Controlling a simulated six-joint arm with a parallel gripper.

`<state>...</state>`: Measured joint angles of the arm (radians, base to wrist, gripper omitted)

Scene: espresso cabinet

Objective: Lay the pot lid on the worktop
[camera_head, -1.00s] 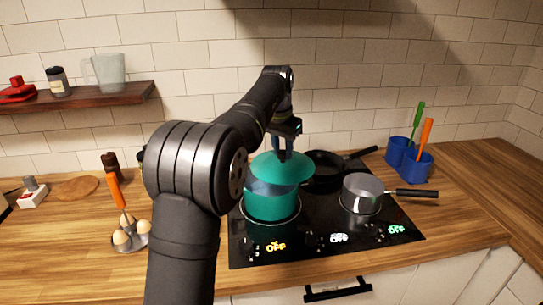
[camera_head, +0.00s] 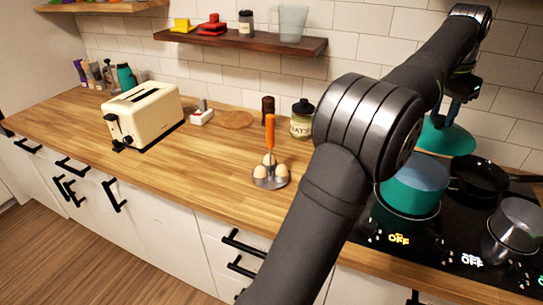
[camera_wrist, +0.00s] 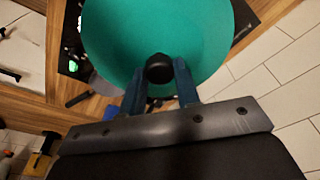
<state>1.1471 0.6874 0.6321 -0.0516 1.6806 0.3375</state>
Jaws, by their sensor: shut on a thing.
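The teal pot lid (camera_head: 447,139) is held in the air above and behind the teal pot (camera_head: 411,197), clear of its rim. My gripper (camera_head: 455,108) is shut on the lid's black knob. In the wrist view, the lid (camera_wrist: 120,35) fills the upper middle, and my gripper's blue fingers (camera_wrist: 159,88) stand on both sides of the knob (camera_wrist: 159,68). My forearm hides part of the lid's surroundings in the head view. The wooden worktop (camera_head: 205,152) stretches left of the hob, with a wide bare area.
A cream toaster (camera_head: 143,115), an egg holder (camera_head: 270,180) with an orange handle, a jar (camera_head: 301,120) and a round wooden board (camera_head: 234,119) stand on the worktop. A black pan (camera_head: 478,177) and a steel saucepan (camera_head: 516,228) are on the hob. A shelf (camera_head: 240,41) hangs above.

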